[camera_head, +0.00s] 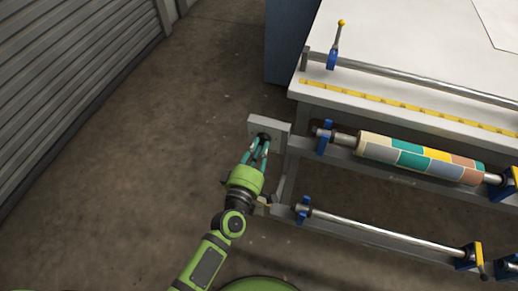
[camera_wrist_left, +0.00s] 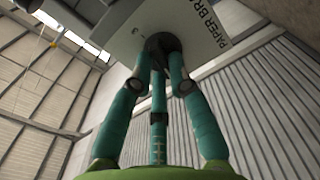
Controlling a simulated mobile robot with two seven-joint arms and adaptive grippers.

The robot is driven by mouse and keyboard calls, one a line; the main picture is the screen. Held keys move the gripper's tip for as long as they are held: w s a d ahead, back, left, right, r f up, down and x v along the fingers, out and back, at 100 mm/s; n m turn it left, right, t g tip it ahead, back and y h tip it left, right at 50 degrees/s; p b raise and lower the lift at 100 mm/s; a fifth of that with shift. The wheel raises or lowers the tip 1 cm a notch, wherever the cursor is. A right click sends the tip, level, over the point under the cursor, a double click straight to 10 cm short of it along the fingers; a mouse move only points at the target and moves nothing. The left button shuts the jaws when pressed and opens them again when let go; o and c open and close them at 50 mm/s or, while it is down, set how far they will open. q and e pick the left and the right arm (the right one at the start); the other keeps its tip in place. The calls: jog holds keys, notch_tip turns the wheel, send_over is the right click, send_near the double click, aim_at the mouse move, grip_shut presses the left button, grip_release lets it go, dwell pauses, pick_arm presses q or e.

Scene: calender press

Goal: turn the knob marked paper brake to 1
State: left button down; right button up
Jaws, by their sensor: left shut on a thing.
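The paper brake knob is a small dark knob (camera_head: 264,138) on a grey plate (camera_head: 283,127) at the left end of the press frame. In the left wrist view the plate (camera_wrist_left: 125,38) carries lettering that reads in part "PAPER BRA", and the dark knob (camera_wrist_left: 160,42) sits between my fingertips. My left gripper (camera_head: 260,145) is shut on the knob, its teal fingers on either side of it; it also fills the left wrist view (camera_wrist_left: 161,62). The fingers hide most of the knob, and I cannot read its setting. My right gripper is not in view.
A roll with a coloured block pattern (camera_head: 420,158) lies on a bar right of the plate. A bare bar (camera_head: 385,233) runs below it. The white table (camera_head: 430,40) has a yellow ruler strip (camera_head: 420,112) along its edge. Open floor (camera_head: 130,140) lies to the left.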

pick_arm(q)
jog(key=shift+n, duration=0.5)
jog(key=c, duration=1.2)
grip_release()
jog(key=v, duration=1.2)
